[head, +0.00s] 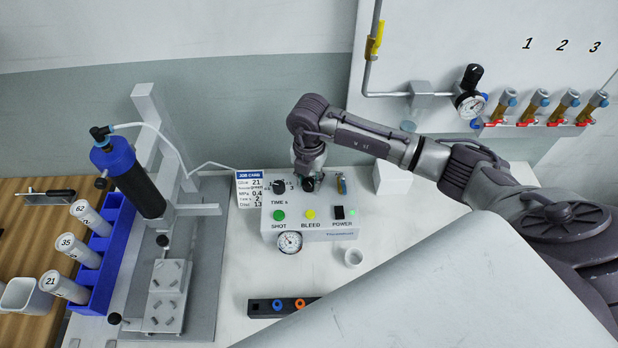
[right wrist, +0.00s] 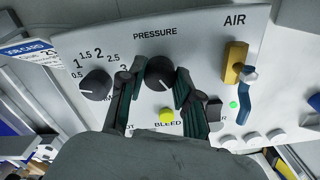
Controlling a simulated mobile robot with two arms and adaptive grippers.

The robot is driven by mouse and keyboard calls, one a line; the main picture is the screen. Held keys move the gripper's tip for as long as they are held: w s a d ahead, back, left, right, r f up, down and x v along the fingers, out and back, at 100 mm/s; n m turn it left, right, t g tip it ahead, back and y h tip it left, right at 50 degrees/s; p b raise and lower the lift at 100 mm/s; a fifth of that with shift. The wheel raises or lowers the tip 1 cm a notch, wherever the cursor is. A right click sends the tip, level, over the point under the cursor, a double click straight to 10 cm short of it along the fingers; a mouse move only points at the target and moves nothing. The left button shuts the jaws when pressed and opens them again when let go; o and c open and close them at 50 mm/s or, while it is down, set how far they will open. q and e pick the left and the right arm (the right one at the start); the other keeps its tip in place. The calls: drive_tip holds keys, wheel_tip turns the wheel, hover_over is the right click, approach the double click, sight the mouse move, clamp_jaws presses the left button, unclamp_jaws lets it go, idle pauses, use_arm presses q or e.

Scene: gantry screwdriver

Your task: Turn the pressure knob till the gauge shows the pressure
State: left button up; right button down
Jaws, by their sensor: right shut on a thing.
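The dispenser control box (head: 330,228) stands on the white bench. The word PRESSURE is printed above the knob. The round pressure gauge (head: 289,242) is on the box's front; its needle is too small to read. The job card (head: 250,188) stands left of the box and shows MPa 0.4. My left gripper is not in view.
A black time knob (right wrist: 96,84) is beside the left finger. A yellow air valve with a blue lever (right wrist: 236,66) is to the right. A yellow BLEED button (right wrist: 166,116) is below. A white cup (head: 353,257) and a black rack (head: 282,307) are in front of the box.

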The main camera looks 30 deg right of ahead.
sight(309, 181)
drive_tip(key=c, duration=0.8)
unclamp_jaws()
wheel_tip(309, 181, up, 12)
drive_tip(key=shift+r, duration=0.1)
